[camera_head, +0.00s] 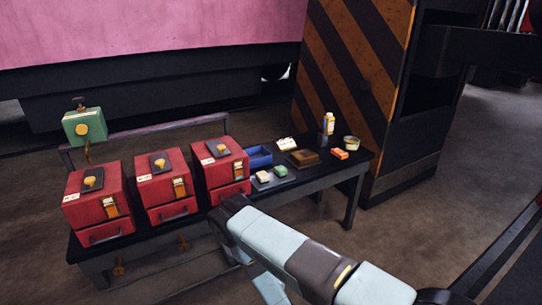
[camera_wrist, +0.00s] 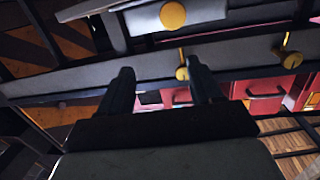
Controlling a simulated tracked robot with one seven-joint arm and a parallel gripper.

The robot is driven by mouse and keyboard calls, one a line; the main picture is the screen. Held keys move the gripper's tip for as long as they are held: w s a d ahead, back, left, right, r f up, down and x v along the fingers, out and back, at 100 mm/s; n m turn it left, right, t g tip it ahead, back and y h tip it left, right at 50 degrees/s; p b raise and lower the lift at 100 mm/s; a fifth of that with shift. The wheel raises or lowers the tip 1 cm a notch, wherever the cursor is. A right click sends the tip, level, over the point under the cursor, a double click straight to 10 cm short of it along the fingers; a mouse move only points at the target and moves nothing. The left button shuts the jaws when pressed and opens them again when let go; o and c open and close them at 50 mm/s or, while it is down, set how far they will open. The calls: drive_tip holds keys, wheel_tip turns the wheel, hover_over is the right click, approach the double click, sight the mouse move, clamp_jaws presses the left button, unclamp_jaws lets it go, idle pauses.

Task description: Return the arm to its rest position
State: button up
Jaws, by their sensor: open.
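My arm (camera_head: 290,255) reaches from the lower right of the head view toward the front edge of the dark bench (camera_head: 345,183). Its far end bends down in front of the bench, and my gripper is hidden there. In the wrist view my gripper (camera_wrist: 162,76) shows two dark fingers spread apart, with nothing seen between them. Beyond the fingers are a grey rail (camera_wrist: 90,82) and a yellow knob (camera_wrist: 173,15). Red drawer fronts (camera_wrist: 265,97) show at the right. I cannot tell how far the fingers are from the rail.
On the bench stand red boxes (camera_head: 97,203), (camera_head: 163,183), (camera_head: 219,165), a blue tray (camera_head: 259,156), a brown block (camera_head: 303,158), a bottle (camera_head: 329,123) and small items. A green box (camera_head: 85,126) stands behind. A striped pillar (camera_head: 350,60) rises behind the bench. Floor (camera_head: 430,225) is open at right.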

drive_tip(key=w+r+m+g+h, duration=0.1)
drive_tip(key=w+r+m+h, duration=0.1)
drive_tip(key=w+r, duration=0.75)
drive_tip(key=w+r+m+g+h, duration=0.15)
drive_tip(key=w+r, duration=0.45)
drive_tip(key=r, duration=0.7)
drive_tip(key=s+d+r+m+g+h, duration=0.1)
drive_tip(key=d+r, duration=0.3)
drive_tip(key=r, duration=0.8)
drive_tip(key=d+r+g, duration=0.2)
drive_tip(key=d+r, duration=0.2)
drive_tip(key=r, duration=0.7)
drive_tip(key=s+d+r+g, duration=0.1)
drive_tip(key=s+d+r, duration=0.4)
drive_tip(key=s+r, duration=0.35)
drive_tip(key=s+d+r+g, duration=0.1)
drive_tip(key=s+d+r, duration=0.55)
drive_tip(key=r, duration=0.35)
drive_tip(key=s+d+r+g, duration=0.1)
drive_tip(key=s+d+r, duration=0.1)
drive_tip(key=s, duration=0.7)
drive_tip(key=s+d+r+h, duration=0.1)
drive_tip(key=s+d, duration=0.1)
drive_tip(key=s, duration=0.7)
drive_tip(key=s+d+r+g+h, duration=0.1)
drive_tip(key=s+d+r, duration=0.1)
drive_tip(key=s, duration=0.7)
drive_tip(key=shift+d+r+g, duration=0.3)
drive_tip(key=shift+d+g, duration=0.05)
drive_tip(key=shift+d, duration=0.2)
